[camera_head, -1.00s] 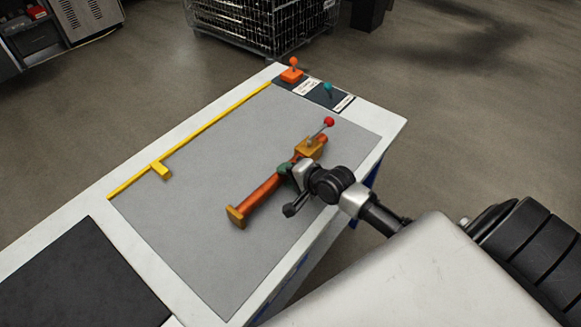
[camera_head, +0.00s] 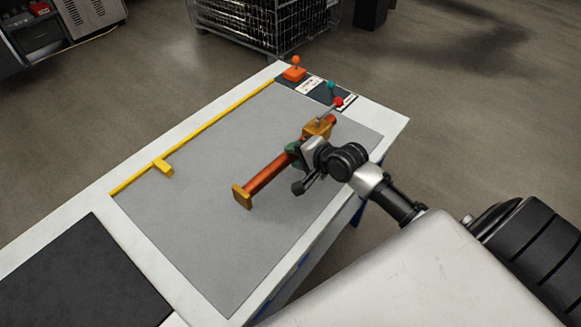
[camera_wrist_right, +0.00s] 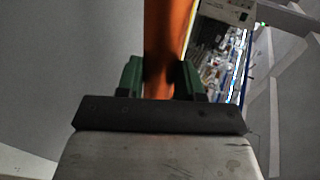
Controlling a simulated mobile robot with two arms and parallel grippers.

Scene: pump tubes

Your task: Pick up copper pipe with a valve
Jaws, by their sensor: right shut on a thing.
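The copper pipe (camera_head: 268,173) has a square brass flange at its near left end and a brass valve (camera_head: 318,127) with a red-knobbed lever at its far right end. My right gripper (camera_head: 294,150) is shut on the pipe near its middle, with green fingers on either side. The pipe appears raised above the grey mat (camera_head: 215,235). In the right wrist view the pipe (camera_wrist_right: 168,50) runs up between the green fingers (camera_wrist_right: 160,80). My left gripper is not in view.
A yellow rail (camera_head: 215,125) with a short stub runs along the table's left edge. An orange-knobbed switch (camera_head: 294,72) and a teal-knobbed one stand at the far end. A black mat (camera_head: 85,275) lies at lower left. The mat's left part is clear.

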